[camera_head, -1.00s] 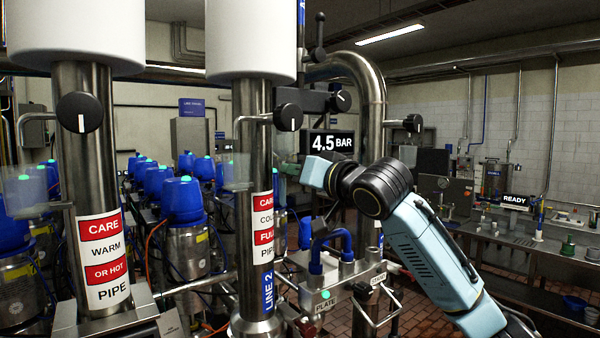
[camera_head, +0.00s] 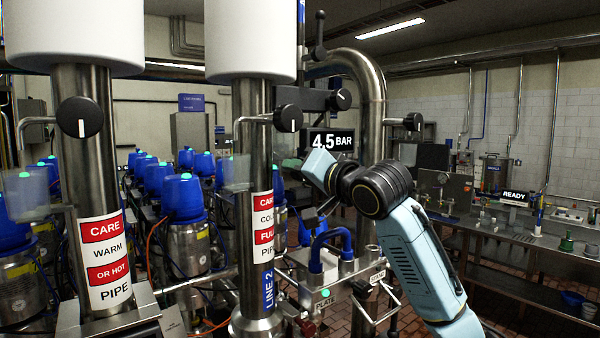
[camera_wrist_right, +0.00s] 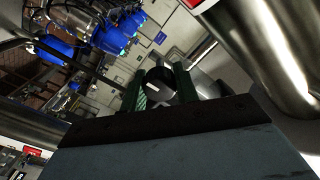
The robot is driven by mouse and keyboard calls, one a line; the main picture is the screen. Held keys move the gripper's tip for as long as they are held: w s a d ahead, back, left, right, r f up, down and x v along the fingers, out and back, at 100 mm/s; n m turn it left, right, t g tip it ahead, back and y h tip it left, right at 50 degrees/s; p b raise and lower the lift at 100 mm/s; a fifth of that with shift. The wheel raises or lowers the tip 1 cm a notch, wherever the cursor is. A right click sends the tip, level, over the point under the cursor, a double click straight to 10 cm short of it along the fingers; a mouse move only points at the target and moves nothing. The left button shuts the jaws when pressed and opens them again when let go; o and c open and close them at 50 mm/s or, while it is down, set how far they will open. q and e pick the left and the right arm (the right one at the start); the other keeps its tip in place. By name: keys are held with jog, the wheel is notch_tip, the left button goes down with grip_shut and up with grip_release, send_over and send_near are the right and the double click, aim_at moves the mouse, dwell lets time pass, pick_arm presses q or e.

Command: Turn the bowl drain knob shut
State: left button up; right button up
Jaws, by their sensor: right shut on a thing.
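My right gripper (camera_head: 294,164) comes in from the right in the head view and points left, beside the steel column with the red and white label. In the right wrist view its green-padded fingers (camera_wrist_right: 163,92) are shut on a black round knob (camera_wrist_right: 158,84) with a white mark. In the head view that knob is hidden or too small to make out. I cannot read a name on it, so I cannot tell if it is the bowl drain knob. My left gripper is not in view.
Other black knobs stand on the left pipe (camera_head: 80,117), middle pipe (camera_head: 288,118) and at right (camera_head: 413,122). A 4.5 BAR display (camera_head: 332,141) is just above the gripper. Steel columns (camera_head: 252,205) and blue-topped machines (camera_head: 183,195) crowd the left. A steel bench (camera_head: 510,240) lies right.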

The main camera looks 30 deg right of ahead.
jog(key=shift+r, duration=0.1)
jog(key=o, duration=1)
jog(key=s+b, duration=0.1)
jog(key=s, duration=0.3)
jog(key=s+b, duration=0.1)
jog(key=s, duration=0.4)
jog(key=s+d+b, duration=0.1)
jog(key=s, duration=0.3)
jog(key=shift+s, duration=0.2)
